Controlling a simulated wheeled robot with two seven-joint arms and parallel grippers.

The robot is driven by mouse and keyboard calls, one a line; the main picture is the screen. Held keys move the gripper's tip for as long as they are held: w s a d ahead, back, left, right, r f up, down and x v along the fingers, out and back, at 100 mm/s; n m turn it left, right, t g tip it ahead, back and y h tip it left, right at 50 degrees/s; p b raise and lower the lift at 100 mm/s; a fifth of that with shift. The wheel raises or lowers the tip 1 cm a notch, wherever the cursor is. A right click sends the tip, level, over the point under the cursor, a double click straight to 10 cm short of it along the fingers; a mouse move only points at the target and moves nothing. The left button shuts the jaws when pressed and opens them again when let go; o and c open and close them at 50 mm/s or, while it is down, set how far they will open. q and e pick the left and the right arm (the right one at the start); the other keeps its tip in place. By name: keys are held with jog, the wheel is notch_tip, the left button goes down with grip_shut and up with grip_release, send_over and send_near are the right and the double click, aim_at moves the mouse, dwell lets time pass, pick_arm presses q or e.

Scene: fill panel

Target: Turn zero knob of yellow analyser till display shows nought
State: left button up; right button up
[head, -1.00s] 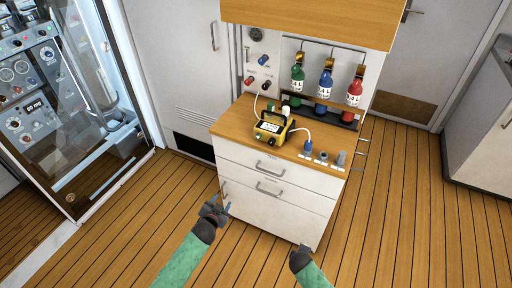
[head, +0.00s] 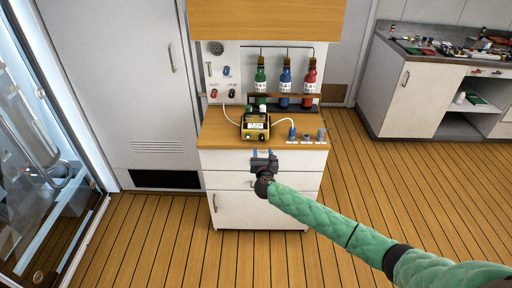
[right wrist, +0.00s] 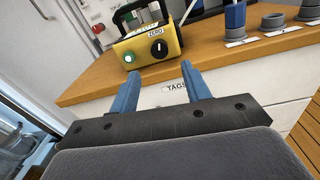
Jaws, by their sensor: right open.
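The yellow analyser (head: 255,127) stands on the wooden counter top, with a white hose running from it on either side. In the right wrist view the analyser (right wrist: 146,45) shows its black zero knob (right wrist: 159,49) under a "ZERO" label, and a green button (right wrist: 129,57) to the left of it. Its display is cut off and cannot be read. My right gripper (head: 264,154) is open and empty, in front of the counter's front edge. In the right wrist view its blue fingers (right wrist: 160,88) stand apart, short of the analyser and not touching it. My left gripper is not in view.
The counter top (head: 212,132) sits on white drawers (head: 230,180). A blue fitting (head: 292,133) and grey caps stand right of the analyser. Green, blue and red bottles (head: 286,80) hang behind. A wooden overhead cabinet (head: 265,20) juts above. A glass-fronted cabinet is at left.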

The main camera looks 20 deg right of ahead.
aim_at(262, 139)
jog(key=p+x, duration=0.2)
jog(key=x, duration=0.4)
jog(key=shift+w+r, duration=0.2)
jog(key=shift+w, duration=0.1)
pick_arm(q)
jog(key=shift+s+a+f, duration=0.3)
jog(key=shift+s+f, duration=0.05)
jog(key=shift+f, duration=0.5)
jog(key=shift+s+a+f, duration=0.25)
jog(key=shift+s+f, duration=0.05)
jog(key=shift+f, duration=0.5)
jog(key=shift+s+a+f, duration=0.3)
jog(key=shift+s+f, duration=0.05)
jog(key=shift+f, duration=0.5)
pick_arm(e)
jog(key=shift+w+d+f, duration=0.15)
jog(key=shift+w+d, duration=0.15)
jog(key=shift+w, duration=0.35)
jog(key=shift+c, duration=0.2)
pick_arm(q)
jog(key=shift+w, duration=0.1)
pick_arm(e)
jog(key=c, duration=1)
